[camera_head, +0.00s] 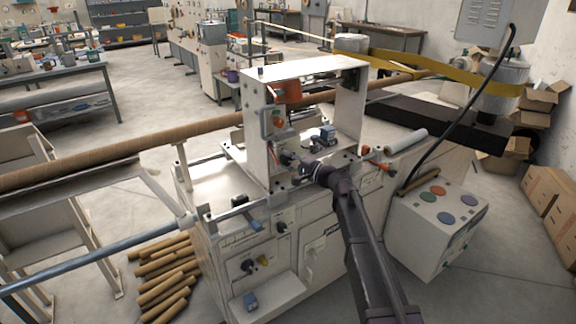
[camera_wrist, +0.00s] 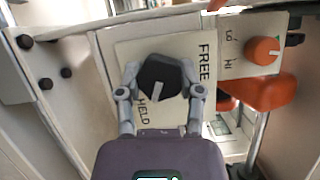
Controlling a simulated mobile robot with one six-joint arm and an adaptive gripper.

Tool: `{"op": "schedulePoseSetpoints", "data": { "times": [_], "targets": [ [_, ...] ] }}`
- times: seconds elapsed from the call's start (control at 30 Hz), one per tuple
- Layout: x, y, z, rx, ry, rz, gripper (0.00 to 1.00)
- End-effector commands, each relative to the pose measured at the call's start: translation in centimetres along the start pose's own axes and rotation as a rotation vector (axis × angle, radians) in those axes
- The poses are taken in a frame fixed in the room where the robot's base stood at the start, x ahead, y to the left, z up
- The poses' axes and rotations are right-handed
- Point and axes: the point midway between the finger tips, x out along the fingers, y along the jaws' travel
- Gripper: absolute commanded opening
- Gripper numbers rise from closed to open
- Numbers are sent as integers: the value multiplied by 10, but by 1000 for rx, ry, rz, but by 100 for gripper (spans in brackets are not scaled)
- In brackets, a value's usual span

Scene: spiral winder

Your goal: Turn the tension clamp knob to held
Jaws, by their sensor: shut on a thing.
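The tension clamp knob (camera_wrist: 158,72) is black with a pale pointer line. It sits on a cream plate (camera_wrist: 128,56) marked FREE at the right and HELD at the lower left in the wrist view. The pointer line lies toward the bottom of the picture, its lower end near the HELD word. My gripper (camera_wrist: 162,80) has one finger on each side of the knob and is shut on it. In the head view my gripper (camera_head: 298,168) reaches the white upright frame of the machine, and the knob is mostly hidden there.
An orange knob (camera_wrist: 262,50) marked LO and HI is beside the plate, with an orange part (camera_wrist: 265,92) below it. In the head view, a long brown tube (camera_head: 110,152) crosses the machine. A control box (camera_head: 436,220) with coloured buttons stands at the right.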

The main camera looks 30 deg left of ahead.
Motion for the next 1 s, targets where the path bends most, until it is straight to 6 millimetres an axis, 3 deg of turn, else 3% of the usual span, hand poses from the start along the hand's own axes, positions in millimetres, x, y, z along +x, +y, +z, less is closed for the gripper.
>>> {"op": "schedulePoseSetpoints", "data": {
  "times": [0.3, 0.73, 0.77, 0.8, 0.87, 1.0],
  "targets": [
    [1, 1, 2, 104, -5, -42, 1],
    [2, 0, 2, 115, -4, -47, 1],
    [2, 0, 2, 115, -4, -47, 54],
    [2, 0, 2, 115, -4, -47, 66],
    [2, 0, 2, 114, -3, -47, 83],
    [1, 0, 1, 114, -1, -47, 83]
  ]
}}
